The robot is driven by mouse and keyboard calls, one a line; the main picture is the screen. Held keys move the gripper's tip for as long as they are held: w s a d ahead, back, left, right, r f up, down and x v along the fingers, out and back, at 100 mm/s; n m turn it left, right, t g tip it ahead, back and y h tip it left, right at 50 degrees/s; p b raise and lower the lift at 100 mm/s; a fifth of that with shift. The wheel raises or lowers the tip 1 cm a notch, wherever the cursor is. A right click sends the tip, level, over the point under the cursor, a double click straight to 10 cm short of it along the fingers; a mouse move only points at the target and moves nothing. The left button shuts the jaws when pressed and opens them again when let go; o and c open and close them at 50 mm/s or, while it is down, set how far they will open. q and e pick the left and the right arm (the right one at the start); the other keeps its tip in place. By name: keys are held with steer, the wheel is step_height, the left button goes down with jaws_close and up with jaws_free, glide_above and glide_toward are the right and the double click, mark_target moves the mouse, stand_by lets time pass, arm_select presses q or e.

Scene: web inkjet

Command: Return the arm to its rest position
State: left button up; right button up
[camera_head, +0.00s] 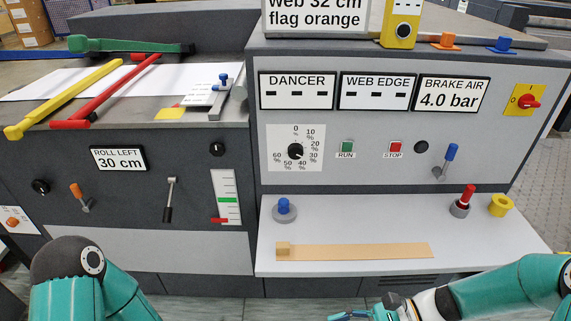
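My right arm (510,286) comes in from the lower right, teal with a white wrist section. Its gripper (348,316) shows only as a dark and teal sliver at the bottom edge, in front of the white shelf and below it. The rest of that gripper is cut off, so its opening is hidden. My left arm (100,285) is at the bottom left, with a dark rounded joint and teal links. The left gripper is outside the view.
The press console has a white shelf (480,240) with a tan strip (360,251), blue knob (284,207), red-handled lever (466,198) and yellow ring (501,205). Red (110,95) and yellow bars (65,97) lie on the left table. Grey floor shows below the shelf.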

arm_select(q)
step_height(320, 180, up, 9)
steer(key=p, duration=0.8)
steer(key=shift+f, duration=0.15)
steer(key=shift+o, duration=1.8)
steer(key=shift+r, duration=0.2)
arm_select(e)
steer(key=s+f+n+t+h, duration=0.1)
steer(key=s+f+n+h, duration=0.5)
steer(key=f+n+h, duration=0.4)
steer(key=f+n, duration=0.1)
steer(key=n, duration=0.3)
steer(key=shift+s+d+t, duration=0.3)
steer(key=shift+s+t, duration=0.1)
arm_select(q)
steer(key=c, duration=0.3)
arm_select(e)
steer(key=shift+w+f+n, duration=0.1)
steer(key=shift+n, duration=0.2)
steer(key=c, duration=0.4)
